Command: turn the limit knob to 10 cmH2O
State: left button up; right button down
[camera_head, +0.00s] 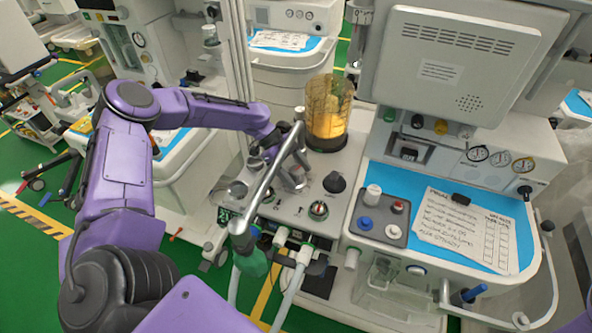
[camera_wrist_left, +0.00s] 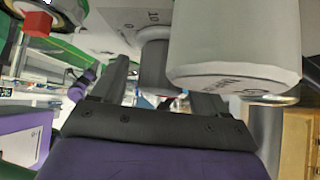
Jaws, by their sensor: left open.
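My left gripper (camera_head: 288,172) reaches over the grey top panel of the cart, partly behind a silver pipe. In the left wrist view the left gripper (camera_wrist_left: 162,85) is open, one finger on each side of a grey cylindrical knob (camera_wrist_left: 156,62). This is probably the limit knob; its scale and setting cannot be read. Small printed marks show on the panel beside it. I cannot tell whether the fingers touch it. A larger pale cylinder (camera_wrist_left: 235,45) stands close by the right finger and partly hides it. My right gripper is not in view.
The silver pipe (camera_head: 268,182) crosses in front of the gripper. A clear canister with amber contents (camera_head: 327,125) stands behind. A black knob (camera_head: 334,182) and a round dial (camera_head: 319,210) are on the panel to the right. A blue work surface (camera_head: 400,185) lies farther right.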

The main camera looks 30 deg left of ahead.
pick_arm(q)
jog(key=c, duration=1)
jog(key=shift+n+t, duration=0.3)
jog(key=shift+n, duration=0.1)
jog(key=n+t, duration=0.1)
jog(key=n, duration=0.1)
jog(key=n+t+y+p, duration=0.1)
jog(key=n+t, duration=0.1)
jog(key=shift+r+n+p, duration=0.15)
jog(key=shift+n+p, duration=0.15)
jog(key=n+t+y+p, duration=0.1)
jog(key=n, duration=0.1)
jog(key=n+t+y, duration=0.1)
jog(key=n+t, duration=0.1)
jog(key=n, duration=0.1)
jog(key=shift+t+y+p, duration=0.3)
jog(key=shift+y+p, duration=0.05)
jog(key=shift+y, duration=0.05)
jog(key=shift+n, duration=0.4)
